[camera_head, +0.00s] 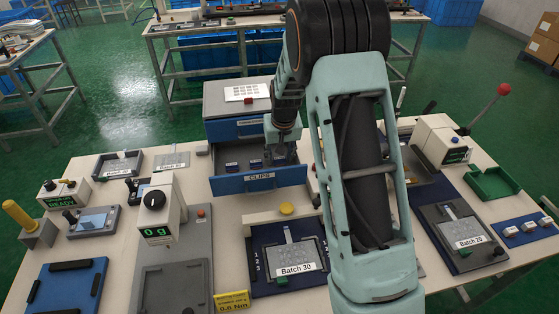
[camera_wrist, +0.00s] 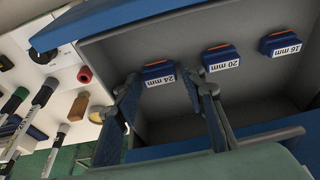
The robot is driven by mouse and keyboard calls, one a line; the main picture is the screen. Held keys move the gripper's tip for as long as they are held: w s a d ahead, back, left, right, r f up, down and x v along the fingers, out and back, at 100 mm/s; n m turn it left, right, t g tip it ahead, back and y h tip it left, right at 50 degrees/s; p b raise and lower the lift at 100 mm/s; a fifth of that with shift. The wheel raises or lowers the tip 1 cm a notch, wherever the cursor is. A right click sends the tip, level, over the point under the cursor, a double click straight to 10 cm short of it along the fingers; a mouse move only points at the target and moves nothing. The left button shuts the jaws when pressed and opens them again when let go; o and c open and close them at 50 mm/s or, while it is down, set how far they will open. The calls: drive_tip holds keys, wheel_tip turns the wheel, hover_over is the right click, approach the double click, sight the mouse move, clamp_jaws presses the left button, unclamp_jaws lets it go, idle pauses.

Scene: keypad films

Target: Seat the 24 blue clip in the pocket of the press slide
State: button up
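The 24 mm clip (camera_wrist: 158,73) is a small blue block with an orange top edge and a white label. It lies in the open drawer (camera_head: 262,179) marked CLIPS, in line with the 20 mm clip (camera_wrist: 221,58) and the 16 mm clip (camera_wrist: 281,45). My gripper (camera_wrist: 161,82) is open, with one finger on either side of the 24 mm clip in the wrist view. I cannot tell how far above it the fingertips are. In the head view my gripper (camera_head: 281,152) is over the right part of the drawer. I cannot clearly identify the press slide or its pocket.
The Batch 30 fixture (camera_head: 262,236) is in front of the drawer. Pens (camera_wrist: 35,100) and small parts lie beside the drawer.

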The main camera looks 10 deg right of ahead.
drive_tip(key=c, duration=0.5)
drive_tip(key=shift+r, duration=0.2)
